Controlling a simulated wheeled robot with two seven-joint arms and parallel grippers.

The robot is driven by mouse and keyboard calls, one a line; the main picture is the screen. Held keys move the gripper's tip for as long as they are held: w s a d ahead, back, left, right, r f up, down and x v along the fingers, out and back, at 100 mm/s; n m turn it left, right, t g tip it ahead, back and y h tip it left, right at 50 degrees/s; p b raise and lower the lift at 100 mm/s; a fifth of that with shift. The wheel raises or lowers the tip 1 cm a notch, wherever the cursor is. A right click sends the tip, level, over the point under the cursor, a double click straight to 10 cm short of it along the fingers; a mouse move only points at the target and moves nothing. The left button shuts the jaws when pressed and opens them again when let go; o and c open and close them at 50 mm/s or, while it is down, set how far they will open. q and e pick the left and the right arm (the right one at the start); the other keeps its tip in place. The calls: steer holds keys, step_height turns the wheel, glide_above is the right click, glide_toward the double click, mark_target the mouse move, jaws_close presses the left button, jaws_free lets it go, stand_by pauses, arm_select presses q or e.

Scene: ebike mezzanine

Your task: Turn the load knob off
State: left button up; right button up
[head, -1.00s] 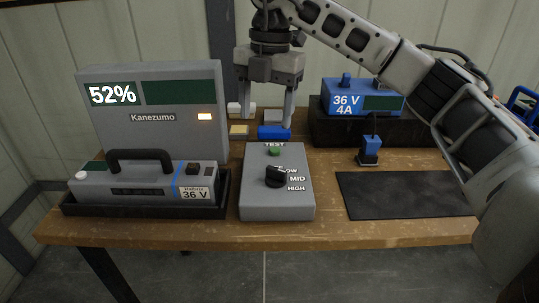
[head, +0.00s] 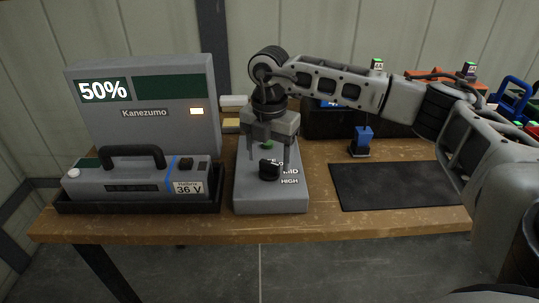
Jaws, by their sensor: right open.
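The grey load box (head: 245,200) stands on the wooden bench. Its black load knob (head: 269,170) is on the top face, beside the labels MID and HIGH. The upper labels are partly hidden, and I cannot tell exactly where the knob points. A green button (head: 267,144) sits behind the knob. My right gripper (head: 268,146) is open above the back part of the box, with its fingers pointing down. It appears behind the knob and apart from it, with nothing between the fingers. My left gripper is not in view.
A grey Kanezumo tester (head: 142,135) reading 50% stands at left, with a 36 V battery (head: 130,183) in a black tray (head: 75,207) before it. A small blue connector (head: 361,141) and a bare black mat (head: 395,187) are at right.

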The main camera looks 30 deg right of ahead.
steer(key=shift+f, duration=0.35)
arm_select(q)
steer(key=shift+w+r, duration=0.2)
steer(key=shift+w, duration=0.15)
arm_select(e)
steer(key=shift+f, duration=0.15)
steer(key=c, duration=1)
